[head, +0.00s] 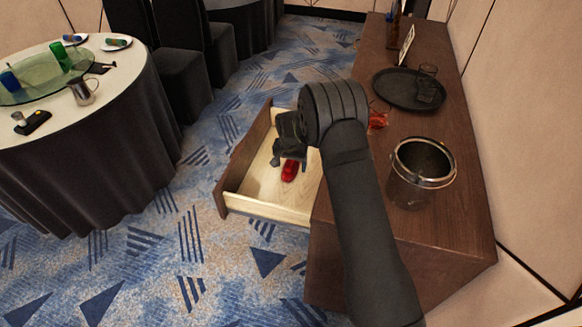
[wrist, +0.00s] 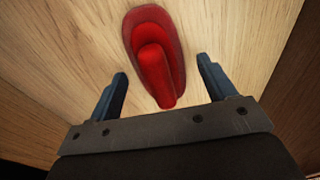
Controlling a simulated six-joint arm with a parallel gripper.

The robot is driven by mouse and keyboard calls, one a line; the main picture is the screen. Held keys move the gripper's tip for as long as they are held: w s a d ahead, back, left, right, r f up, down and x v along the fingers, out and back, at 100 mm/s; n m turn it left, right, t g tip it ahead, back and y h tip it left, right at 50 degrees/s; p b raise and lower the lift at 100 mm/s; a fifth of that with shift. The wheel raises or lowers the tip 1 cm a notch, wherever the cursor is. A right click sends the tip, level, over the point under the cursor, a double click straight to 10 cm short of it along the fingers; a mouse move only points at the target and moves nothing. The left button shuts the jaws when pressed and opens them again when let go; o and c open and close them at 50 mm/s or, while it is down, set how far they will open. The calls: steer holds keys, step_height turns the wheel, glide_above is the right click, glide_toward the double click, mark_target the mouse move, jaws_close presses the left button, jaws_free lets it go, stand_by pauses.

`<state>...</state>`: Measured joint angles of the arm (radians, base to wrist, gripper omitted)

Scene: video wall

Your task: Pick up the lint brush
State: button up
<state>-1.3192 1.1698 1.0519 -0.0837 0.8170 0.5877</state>
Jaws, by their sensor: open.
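The red lint brush (head: 290,171) lies in the open wooden drawer (head: 250,208). In the wrist view the brush (wrist: 150,42) lies on the pale drawer floor, with its wide oval head pointing away and its narrower handle end toward me. My gripper (wrist: 162,86) is open, with one dark finger on each side of the handle end. No contact with the brush shows. In the head view my gripper (head: 284,160) is over the drawer beside the brush, partly hidden by my own wrist.
The drawer extends left from a dark wooden sideboard (head: 457,190). On its top stand a metal-rimmed bucket (head: 408,190), a black round tray (head: 392,88) with glasses, and a red item (head: 377,120) partly behind my arm. A round table (head: 110,60) with dishes stands at left.

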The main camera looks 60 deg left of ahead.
steer(key=c, duration=1.1)
